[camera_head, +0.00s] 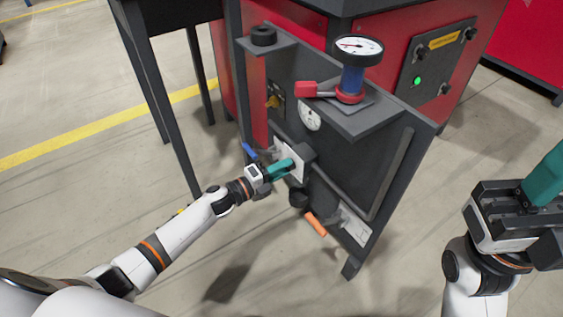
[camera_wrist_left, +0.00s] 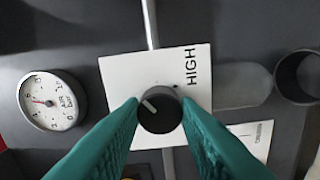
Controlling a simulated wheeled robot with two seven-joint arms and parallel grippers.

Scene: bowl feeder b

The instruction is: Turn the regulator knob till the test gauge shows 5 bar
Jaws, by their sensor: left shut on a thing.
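The black regulator knob (camera_wrist_left: 160,110) has a pale pointer line that points up and left. It sits on a white plate (camera_wrist_left: 124,76) marked HIGH. My left gripper (camera_wrist_left: 160,112) is shut on the knob, one teal finger on each side. In the head view my left gripper (camera_head: 282,168) reaches the panel front, and the knob is mostly hidden there. The test gauge (camera_head: 357,47), white-faced with a black rim, stands on a blue body on the top shelf; its reading is too small to tell. My right gripper (camera_head: 540,188) is at the right edge, partly cut off.
A smaller air gauge (camera_wrist_left: 52,101) with a red needle is on the panel left of the knob; it also shows in the head view (camera_head: 309,116). A red-handled lever (camera_head: 306,89), a blue handle (camera_head: 249,151) and an orange handle (camera_head: 316,224) stick out nearby.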

